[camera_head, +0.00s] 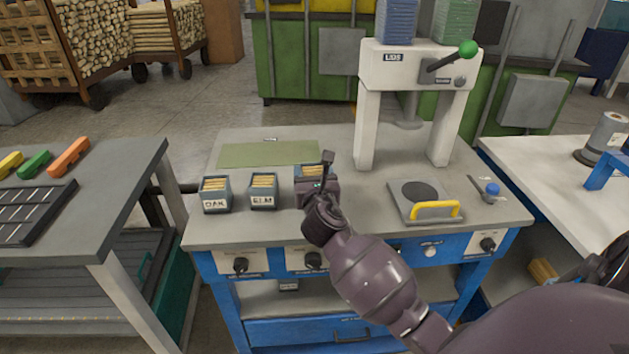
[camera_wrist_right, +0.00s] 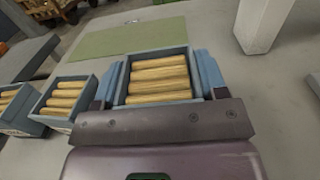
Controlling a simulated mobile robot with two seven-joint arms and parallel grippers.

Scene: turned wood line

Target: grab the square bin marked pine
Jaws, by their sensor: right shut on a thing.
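A square grey-blue bin holding several pale wooden dowels stands third in the row on the bench; its near wall and any label are hidden by my gripper. In the right wrist view this bin (camera_wrist_right: 154,53) sits between the two fingers of my right gripper (camera_wrist_right: 160,76), one finger against each side. In the head view my right gripper (camera_head: 318,184) covers much of the bin. Beside it on the left are the bin marked ELM (camera_head: 262,203) and the bin marked OAK (camera_head: 216,206), both with dowels. My left gripper is not in view.
A green mat (camera_head: 265,154) lies behind the bins. To the right stand a white press marked LIDS (camera_head: 368,120) and a plate with a yellow handle (camera_head: 435,210). A blue-knobbed part (camera_head: 491,190) lies at the bench's right. Bench between bin and plate is mostly bare.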

